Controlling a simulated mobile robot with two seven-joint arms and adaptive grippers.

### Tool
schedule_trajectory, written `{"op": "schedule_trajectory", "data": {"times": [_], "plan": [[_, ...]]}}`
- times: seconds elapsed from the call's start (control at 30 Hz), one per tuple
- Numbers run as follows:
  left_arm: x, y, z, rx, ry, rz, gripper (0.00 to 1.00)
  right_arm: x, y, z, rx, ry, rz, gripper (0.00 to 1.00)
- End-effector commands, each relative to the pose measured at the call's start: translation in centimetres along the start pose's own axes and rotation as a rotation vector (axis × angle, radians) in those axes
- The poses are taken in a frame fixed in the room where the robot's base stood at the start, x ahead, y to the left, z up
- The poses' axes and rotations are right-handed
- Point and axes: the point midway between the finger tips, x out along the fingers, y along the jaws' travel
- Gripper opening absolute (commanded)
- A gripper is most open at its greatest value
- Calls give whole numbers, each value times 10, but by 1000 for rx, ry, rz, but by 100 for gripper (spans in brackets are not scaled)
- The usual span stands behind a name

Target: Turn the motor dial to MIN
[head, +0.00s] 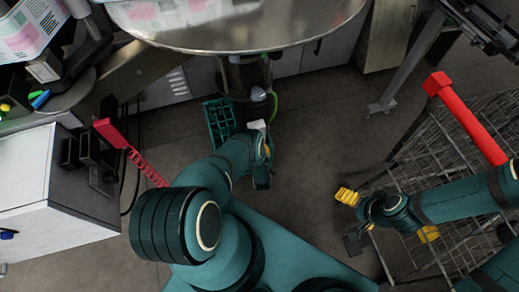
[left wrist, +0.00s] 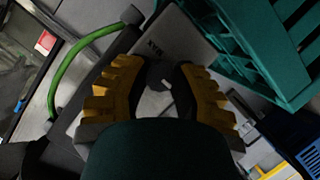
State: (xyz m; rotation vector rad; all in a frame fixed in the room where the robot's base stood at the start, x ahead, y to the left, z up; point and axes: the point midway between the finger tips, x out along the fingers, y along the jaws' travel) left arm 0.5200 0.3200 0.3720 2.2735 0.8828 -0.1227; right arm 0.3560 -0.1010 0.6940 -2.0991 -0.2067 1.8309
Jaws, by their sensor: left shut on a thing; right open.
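The motor dial (left wrist: 156,84) shows between the yellow fingers of my left gripper (left wrist: 157,80) in the left wrist view. The fingers are shut on it from both sides. The dial sits by a light grey plate (left wrist: 180,35) with dark lettering that reads like an upside-down MAX. No MIN mark is clear, and the dial's pointing direction is hard to tell. In the head view my left arm reaches under the round metal table, and its fingertips are hidden. My right gripper (head: 353,218) is open and empty above the floor, beside the wire cart.
A teal crate (head: 213,128) stands close to my left gripper, and a green cable (left wrist: 75,60) runs nearby. The round metal table (head: 240,35) overhangs this spot. A wire cart (head: 430,160) with a red handle (head: 465,120) stands at right. A white cabinet (head: 35,165) is at left.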

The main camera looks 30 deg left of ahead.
Motion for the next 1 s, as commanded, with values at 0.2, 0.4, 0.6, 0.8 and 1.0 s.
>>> {"op": "schedule_trajectory", "data": {"times": [0.2,0.4,0.6,0.8,1.0], "plan": [[0,0,0,-1,1,0,0,0,0,0,0,0,0,98],[0,0,0,-1,0,0,55,0,0,0,0,0,0,98],[0,0,0,0,0,0,59,0,0,0,0,0,0,98],[0,1,-2,0,1,0,59,0,0,0,0,0,0,98],[-5,10,-14,0,0,-1,59,0,0,0,0,0,0,98]]}}
